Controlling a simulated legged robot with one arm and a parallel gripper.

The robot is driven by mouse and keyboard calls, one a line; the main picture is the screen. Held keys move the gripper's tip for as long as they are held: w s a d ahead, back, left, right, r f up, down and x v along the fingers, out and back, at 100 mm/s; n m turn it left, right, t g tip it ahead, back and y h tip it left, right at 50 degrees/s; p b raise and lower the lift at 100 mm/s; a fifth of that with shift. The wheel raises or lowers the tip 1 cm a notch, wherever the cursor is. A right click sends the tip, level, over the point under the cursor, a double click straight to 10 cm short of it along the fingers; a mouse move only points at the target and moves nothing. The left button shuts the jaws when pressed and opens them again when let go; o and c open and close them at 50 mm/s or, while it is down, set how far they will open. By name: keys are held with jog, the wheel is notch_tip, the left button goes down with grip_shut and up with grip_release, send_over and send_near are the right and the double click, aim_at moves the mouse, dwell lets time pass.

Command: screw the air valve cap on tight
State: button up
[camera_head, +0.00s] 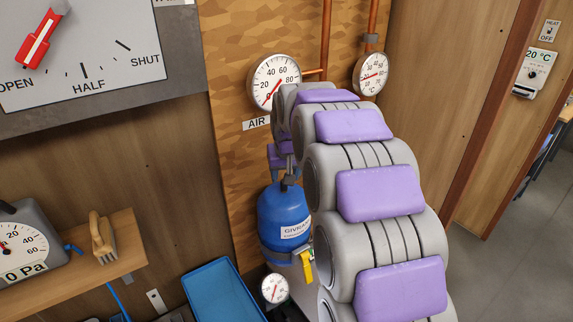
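The air valve cap cannot be made out; my arm covers much of the area below the sign reading AIR (257,123). A round gauge (275,82) is on the wall just above that sign. My grey arm with purple pads reaches from the bottom right up to this gauge. A small purple part, probably of my gripper (281,157), shows left of the arm, above a blue cylinder (284,220). The fingertips are not clear, so whether they are open, shut or holding something is hidden.
A second gauge (371,74) and copper pipes (326,40) are behind the arm. A lower gauge (273,289) and a blue tray (222,292) are below. A wooden shelf (125,262) holds a brush (102,238) at left. Open floor (500,260) lies right.

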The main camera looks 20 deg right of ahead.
jog(key=shift+x, duration=1.6)
jog(key=shift+c, duration=0.3)
grip_shut()
